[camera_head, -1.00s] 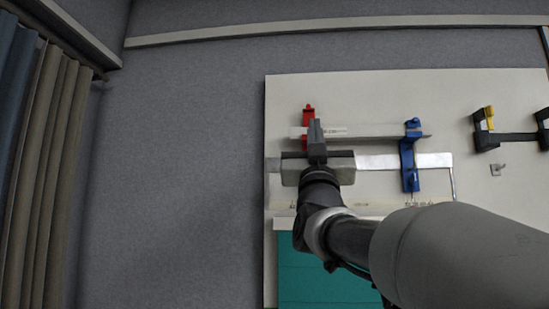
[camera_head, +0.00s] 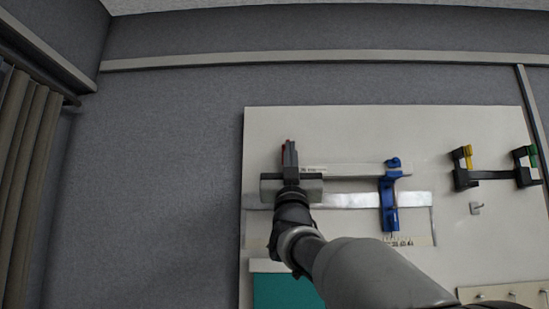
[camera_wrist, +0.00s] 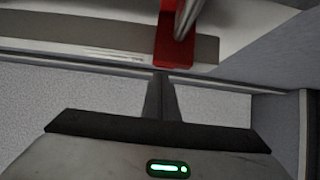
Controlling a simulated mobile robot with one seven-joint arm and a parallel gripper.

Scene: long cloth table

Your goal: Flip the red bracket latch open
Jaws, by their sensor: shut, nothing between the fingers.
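The red bracket (camera_head: 283,150) is at the upper left of the white board in the head view, mostly hidden behind my gripper. In the wrist view the red bracket (camera_wrist: 174,52) stands at top centre, with a grey metal rod (camera_wrist: 187,18) across its upper part. I cannot tell the state of its latch. My gripper (camera_head: 290,148) points up in front of the bracket. In the wrist view my gripper's fingers (camera_wrist: 162,76) are together and empty, just below the bracket's lower end. I cannot tell whether they touch it.
A blue bracket (camera_head: 389,195) is to the right on the white board (camera_head: 340,120), beside long metal strips (camera_head: 352,200). A black clamp (camera_head: 490,175) with yellow and green parts and a small hook (camera_head: 476,208) are further right. Bare wall (camera_head: 150,170) is on the left.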

